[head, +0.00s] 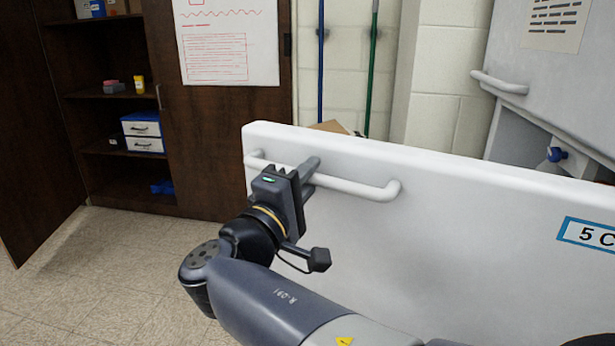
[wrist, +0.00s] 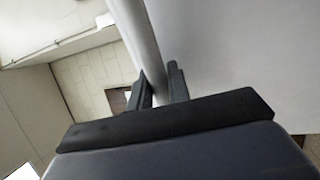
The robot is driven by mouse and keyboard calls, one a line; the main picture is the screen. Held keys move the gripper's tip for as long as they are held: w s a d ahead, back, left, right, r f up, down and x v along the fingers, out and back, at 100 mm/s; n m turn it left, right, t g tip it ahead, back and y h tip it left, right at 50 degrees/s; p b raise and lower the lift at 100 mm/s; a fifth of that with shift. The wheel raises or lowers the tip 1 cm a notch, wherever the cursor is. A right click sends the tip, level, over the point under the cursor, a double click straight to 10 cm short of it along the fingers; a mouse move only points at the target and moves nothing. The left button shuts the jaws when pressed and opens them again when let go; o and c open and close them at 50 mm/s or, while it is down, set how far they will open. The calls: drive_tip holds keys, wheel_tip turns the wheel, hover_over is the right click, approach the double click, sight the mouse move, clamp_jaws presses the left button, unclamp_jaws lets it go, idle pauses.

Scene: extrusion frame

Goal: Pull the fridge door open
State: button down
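The white fridge door (head: 460,230) stands swung out from the fridge body (head: 510,130), and part of the interior shows above its top edge. Its white bar handle (head: 355,188) runs across the upper left of the door. My gripper (head: 306,172) is at the left half of this handle, with its fingers around the bar. In the wrist view the handle (wrist: 138,35) passes between the two fingers of my gripper (wrist: 160,88), which look closed against it. The door face (wrist: 235,50) fills the right of that view.
A closed upper door (head: 560,80) with its own handle (head: 500,83) is at the top right. A blue-capped bottle (head: 553,163) shows inside the fridge. A dark cabinet (head: 215,140) with an open door stands behind left. Tiled floor (head: 90,290) at left is clear.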

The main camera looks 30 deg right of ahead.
drive_tip(key=c, duration=1.4)
unclamp_jaws()
drive_tip(key=shift+o, duration=0.2)
drive_tip(key=p+v, duration=0.1)
drive_tip(key=v, duration=0.9)
drive_tip(key=shift+s+a+f, duration=0.2)
drive_tip(key=shift+a, duration=0.1)
drive_tip(key=shift+b+x, duration=0.5)
drive_tip(key=shift+x, duration=4.95)
